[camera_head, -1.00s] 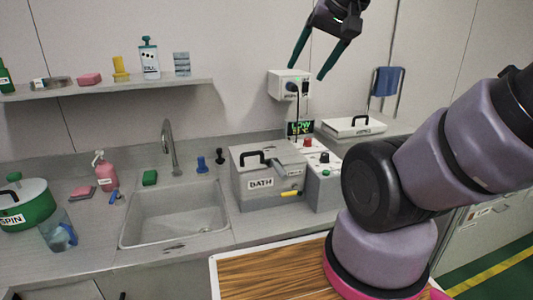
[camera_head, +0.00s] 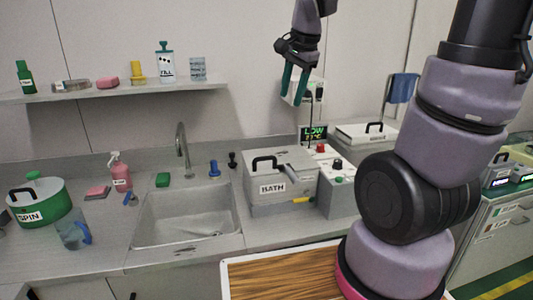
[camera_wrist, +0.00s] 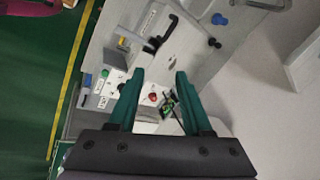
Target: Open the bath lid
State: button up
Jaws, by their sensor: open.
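The bath (camera_head: 281,194) is a grey box labelled BATH, right of the sink. Its lid (camera_head: 292,163) lies closed on top, with a black handle (camera_head: 264,162) at its front left. My gripper (camera_head: 294,94) is above and behind the bath, near the wall, pointing down with its green fingers apart and empty. In the wrist view the open fingers (camera_wrist: 158,80) show, with the bath's black handle (camera_wrist: 157,43) beyond them, near the left fingertip but apart in depth.
A wall socket box (camera_head: 301,91) is behind my gripper. The sink (camera_head: 187,216) and faucet (camera_head: 182,150) are left. A shelf (camera_head: 120,94) holds bottles.

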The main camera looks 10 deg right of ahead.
aim_at(266, 157)
jog(key=w+a+f+m, duration=0.1)
jog(key=w+f+m, duration=0.1)
jog(key=f, duration=0.5)
jog(key=w+a+f+m+g, duration=0.1)
jog(key=w+a+f, duration=0.1)
jog(key=w+f, duration=0.2)
jog(key=w+a+f+m+g, duration=0.1)
jog(key=w+a+f+m, duration=0.1)
jog(key=f, duration=0.8)
jog(key=shift+w+f+m+h, duration=0.15)
jog(key=shift+w+h, duration=0.05)
jog(key=shift+w, duration=0.25)
jog(key=shift+w+f+m+h, duration=0.1)
jog(key=shift+w+m+h, duration=0.1)
jog(key=shift+w, duration=0.2)
jog(key=shift+c, duration=0.3)
grip_shut()
